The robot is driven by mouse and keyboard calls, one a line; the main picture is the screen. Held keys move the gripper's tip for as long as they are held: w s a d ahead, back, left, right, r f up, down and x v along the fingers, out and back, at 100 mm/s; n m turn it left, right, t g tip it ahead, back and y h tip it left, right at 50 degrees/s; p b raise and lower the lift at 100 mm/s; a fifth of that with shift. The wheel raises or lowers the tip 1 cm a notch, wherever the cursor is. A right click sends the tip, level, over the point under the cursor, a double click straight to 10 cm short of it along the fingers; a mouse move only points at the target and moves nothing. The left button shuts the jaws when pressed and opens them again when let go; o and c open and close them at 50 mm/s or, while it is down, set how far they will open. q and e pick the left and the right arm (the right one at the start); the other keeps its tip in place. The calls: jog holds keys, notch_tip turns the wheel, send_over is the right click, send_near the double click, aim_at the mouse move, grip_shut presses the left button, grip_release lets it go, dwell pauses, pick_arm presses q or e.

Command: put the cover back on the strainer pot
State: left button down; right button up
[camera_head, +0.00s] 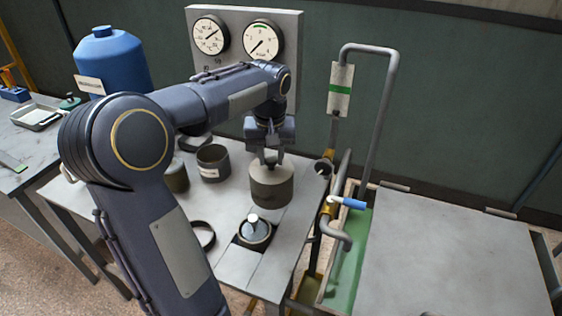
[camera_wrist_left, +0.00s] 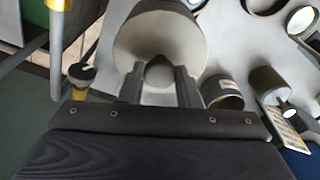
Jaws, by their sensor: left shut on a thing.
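The cover is a grey cylinder (camera_head: 271,188) with a knob on top. My left gripper (camera_head: 270,160) is above it, shut on that knob. In the left wrist view the cover (camera_wrist_left: 160,30) extends beyond the fingers (camera_wrist_left: 160,80), with the rounded knob between them. The cover appears upright and raised over the table. The strainer pot (camera_head: 254,233) seems to be the dark round seat with a pale metal piece standing in it. It is nearer the front and slightly left of the cover. My right gripper is not in view.
A dark ring (camera_head: 203,236) lies left of the pot. A grey pipe (camera_head: 386,100) and a blue-handled valve (camera_head: 347,203) rise to the right. A gauge panel (camera_head: 292,50) stands behind.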

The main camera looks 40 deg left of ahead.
pick_arm(q)
jog(key=s+r, duration=0.1)
jog(key=s, duration=0.2)
jog(key=s+d+r, duration=0.1)
jog(key=s, duration=0.1)
jog(key=shift+d+r, duration=0.1)
jog(key=shift+r, duration=0.2)
jog(key=s+r+p, duration=0.1)
jog(key=p, duration=0.1)
jog(key=s+a+p, duration=0.1)
jog(key=p, duration=0.2)
jog(key=shift+s+a+r, duration=0.25)
jog(key=shift+s+r, duration=0.05)
jog(key=shift+r, duration=0.1)
notch_tip(320, 180, down, 6)
jog(key=b, duration=0.4)
jog(key=shift+r, duration=0.1)
dwell(1.3)
